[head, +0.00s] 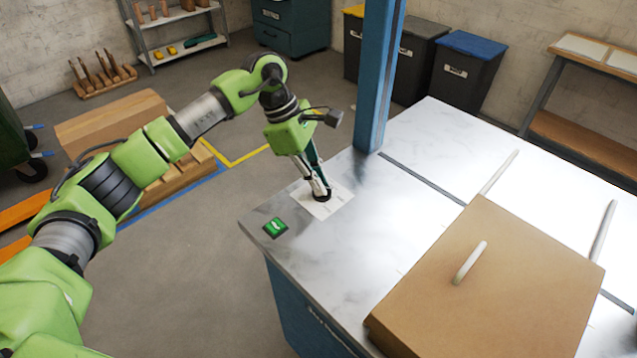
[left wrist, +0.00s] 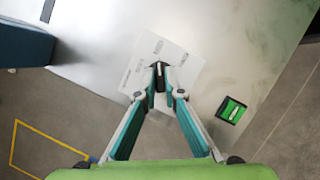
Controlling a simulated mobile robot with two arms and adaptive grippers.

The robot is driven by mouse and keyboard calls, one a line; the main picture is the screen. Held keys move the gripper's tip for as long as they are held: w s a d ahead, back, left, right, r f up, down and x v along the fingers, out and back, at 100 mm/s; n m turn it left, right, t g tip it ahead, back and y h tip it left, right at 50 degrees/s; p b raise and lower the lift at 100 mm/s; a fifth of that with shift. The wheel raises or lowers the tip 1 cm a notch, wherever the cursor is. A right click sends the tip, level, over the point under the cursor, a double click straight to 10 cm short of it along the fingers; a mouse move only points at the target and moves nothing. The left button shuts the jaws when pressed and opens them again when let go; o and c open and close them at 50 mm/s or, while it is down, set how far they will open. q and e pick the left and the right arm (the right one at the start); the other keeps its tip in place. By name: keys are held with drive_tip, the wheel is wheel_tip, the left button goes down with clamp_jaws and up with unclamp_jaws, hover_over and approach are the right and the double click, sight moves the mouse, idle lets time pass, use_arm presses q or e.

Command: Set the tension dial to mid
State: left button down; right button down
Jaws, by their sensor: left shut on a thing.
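The tension dial (left wrist: 159,76) is a small black knob with a pale line on it, on a white label plate (left wrist: 190,66) on the laminator's top. The plate also shows in the head view (head: 336,203), near the left corner of the top. My left gripper (head: 322,195) points down at the dial, its fingertips on either side of the knob. In the left wrist view the fingers (left wrist: 160,90) converge on the dial and are shut on it. The plate's print is too small to read. My right gripper is not in view.
A green switch (head: 275,228) sits on the top near the dial. A blue post (head: 377,75) rises just behind the plate. A brown box-like cover (head: 430,300) with a pale handle lies at the right. The metal top (head: 440,150) between is mostly clear.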

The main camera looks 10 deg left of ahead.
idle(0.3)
use_arm(q)
drive_tip(key=c, duration=2.1)
unclamp_jaws()
drive_tip(key=shift+c, duration=0.2)
drive_tip(key=v, duration=1.2)
drive_tip(key=shift+s, duration=0.1)
